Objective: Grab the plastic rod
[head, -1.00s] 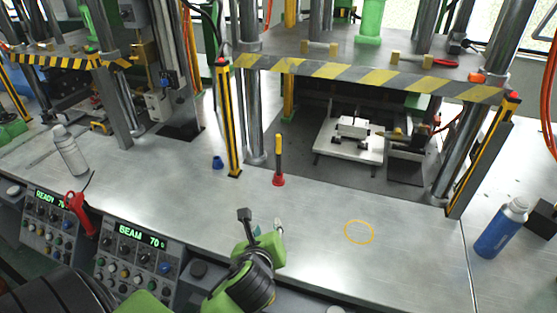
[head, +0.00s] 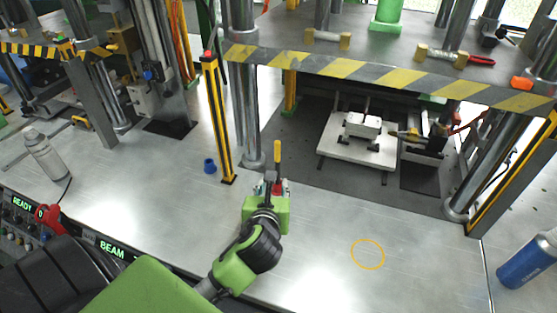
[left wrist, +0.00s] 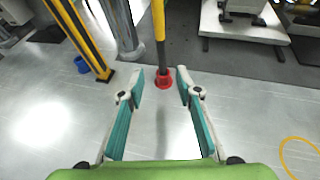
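The plastic rod stands upright on the metal table, with a yellow and black shaft (head: 277,152) and a red base. It also shows in the left wrist view (left wrist: 159,30), its red base (left wrist: 164,79) just beyond the fingertips. My left gripper (head: 272,184) is in front of the rod, low over the table, and hides part of its base in the head view. In the left wrist view the left gripper (left wrist: 161,84) is open, its two fingers on either side of the line to the rod, with nothing between them. My right gripper is not in view.
A yellow-black post (head: 218,125) and a blue cap (head: 209,166) stand left of the rod. A press with a striped edge (head: 370,74) overhangs behind. A blue bottle (head: 527,262) is at right. An orange circle (head: 368,254) marks otherwise clear table.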

